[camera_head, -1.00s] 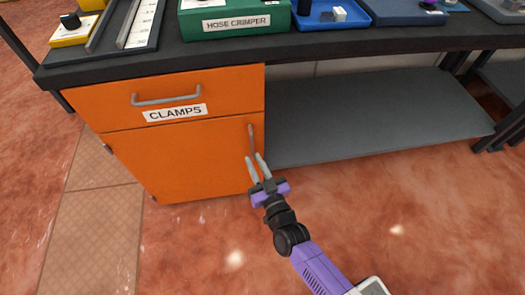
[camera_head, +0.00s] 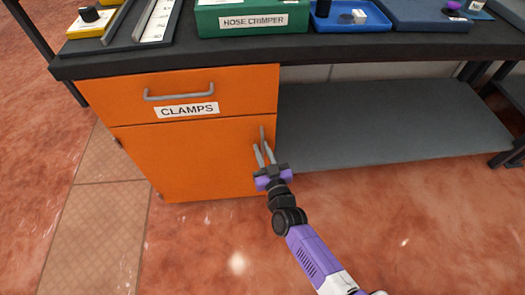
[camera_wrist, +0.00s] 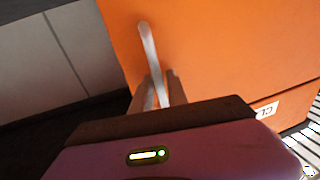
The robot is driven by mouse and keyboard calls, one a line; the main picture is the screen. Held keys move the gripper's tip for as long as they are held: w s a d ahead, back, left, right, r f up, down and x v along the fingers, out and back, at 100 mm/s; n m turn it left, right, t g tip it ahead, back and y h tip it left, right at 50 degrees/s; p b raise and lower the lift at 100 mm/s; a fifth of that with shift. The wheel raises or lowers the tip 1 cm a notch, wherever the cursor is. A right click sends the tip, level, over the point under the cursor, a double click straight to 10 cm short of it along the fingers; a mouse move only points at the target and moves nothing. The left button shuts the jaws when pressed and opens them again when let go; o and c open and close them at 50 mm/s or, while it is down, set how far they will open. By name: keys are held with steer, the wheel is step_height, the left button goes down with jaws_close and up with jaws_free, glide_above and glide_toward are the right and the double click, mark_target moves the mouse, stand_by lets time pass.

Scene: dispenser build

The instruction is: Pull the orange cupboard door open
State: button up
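The orange cupboard door (camera_head: 190,165) is shut, flush under the drawer front. Its upright grey bar handle (camera_head: 262,132) is near the door's right edge. The handle also shows in the wrist view (camera_wrist: 148,45), its lower part running down between my fingers. My gripper (camera_head: 261,146) is at the handle's lower part, with one finger on each side and a gap between them. It looks open around the handle; contact is too small to tell. In the wrist view my gripper (camera_wrist: 162,80) hides the handle's lower end.
Above the door is an orange drawer (camera_head: 240,90) with a grey handle and a CLAMPS label (camera_head: 187,110). The dark worktop (camera_head: 330,45) holds a green HOSE CRIMPER box (camera_head: 250,20) and trays. A grey lower shelf (camera_head: 390,120) is to the right. The floor in front is clear.

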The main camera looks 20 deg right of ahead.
jaws_close()
stand_by(1.4)
